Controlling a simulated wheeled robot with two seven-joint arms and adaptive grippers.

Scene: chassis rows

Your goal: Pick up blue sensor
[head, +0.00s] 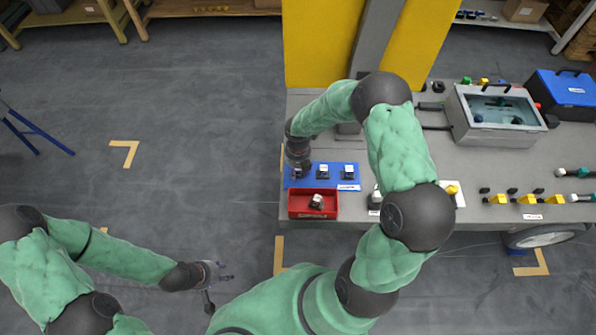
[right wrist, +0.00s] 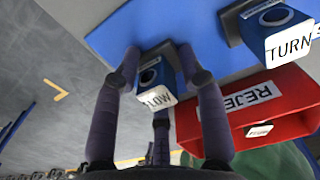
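A small sensor (right wrist: 150,78) with a blue top, a dark base and a white label reading "FLOW" is at the left end of the blue mat (head: 333,170). My right gripper (right wrist: 159,55) reaches down around it, with fingers on both sides. I cannot tell whether they press on it. In the head view my right gripper (head: 299,168) mostly hides this sensor. Two more sensors stand to its right on the mat, the middle one (head: 323,172) and the right one (head: 348,172). A blue-topped sensor (right wrist: 272,18) labelled "TURN" shows nearby. My left gripper (head: 226,274) is open and empty over the floor.
A red bin (head: 313,214) marked "REJE…" stands in front of the mat and holds one labelled item (head: 317,202). A grey open case (head: 497,134), a blue toolbox (head: 567,94) and yellow parts (head: 527,199) are to the right on the grey table (head: 468,171).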

